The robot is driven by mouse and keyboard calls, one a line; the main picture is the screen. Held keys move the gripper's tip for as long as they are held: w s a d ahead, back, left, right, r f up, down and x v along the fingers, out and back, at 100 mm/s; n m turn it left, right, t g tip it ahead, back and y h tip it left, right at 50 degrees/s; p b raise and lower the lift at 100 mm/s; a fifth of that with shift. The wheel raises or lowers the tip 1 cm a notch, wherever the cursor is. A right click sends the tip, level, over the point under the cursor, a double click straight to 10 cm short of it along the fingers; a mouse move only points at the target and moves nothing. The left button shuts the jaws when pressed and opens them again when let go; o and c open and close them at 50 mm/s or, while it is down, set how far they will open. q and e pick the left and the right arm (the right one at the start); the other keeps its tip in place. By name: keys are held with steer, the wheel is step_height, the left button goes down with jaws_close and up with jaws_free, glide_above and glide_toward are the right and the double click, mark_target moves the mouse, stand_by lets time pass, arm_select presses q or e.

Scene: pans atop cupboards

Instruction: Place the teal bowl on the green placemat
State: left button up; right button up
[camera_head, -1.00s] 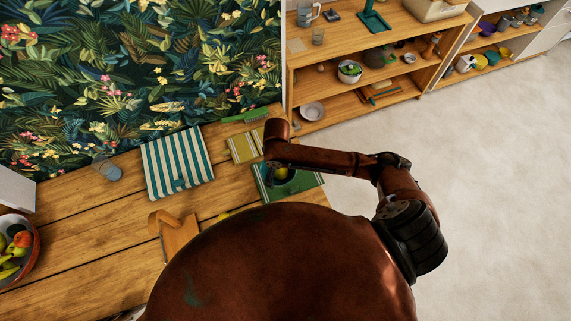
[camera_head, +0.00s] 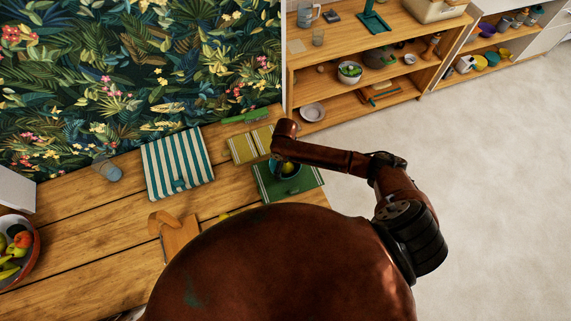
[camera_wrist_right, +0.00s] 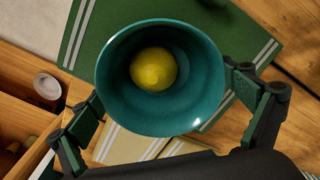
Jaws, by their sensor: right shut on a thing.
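The teal bowl (camera_wrist_right: 118,95) shows large in the right wrist view with a yellow lemon (camera_wrist_right: 153,69) inside it. My right gripper (camera_wrist_right: 168,108) is shut on the bowl, with a finger at each side of it. In the head view the bowl (camera_head: 279,172) is partly hidden under my right gripper (camera_head: 283,162). It is over the green placemat (camera_head: 308,181), whose white stripes and edge show around the bowl in the right wrist view (camera_wrist_right: 95,32). I cannot tell whether the bowl touches the placemat. My left gripper is not in view.
A yellow striped cloth (camera_head: 248,146) and a teal-and-white striped cloth (camera_head: 177,165) lie left of the placemat. A glass (camera_head: 108,172), a wooden board (camera_head: 180,240) and a fruit bowl (camera_head: 35,256) are farther left. Open shelves (camera_head: 350,103) stand behind at the right.

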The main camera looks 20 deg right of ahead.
steer(key=o, duration=1)
steer(key=shift+f, duration=0.1)
step_height(320, 180, up, 12)
steer(key=shift+r, duration=0.2)
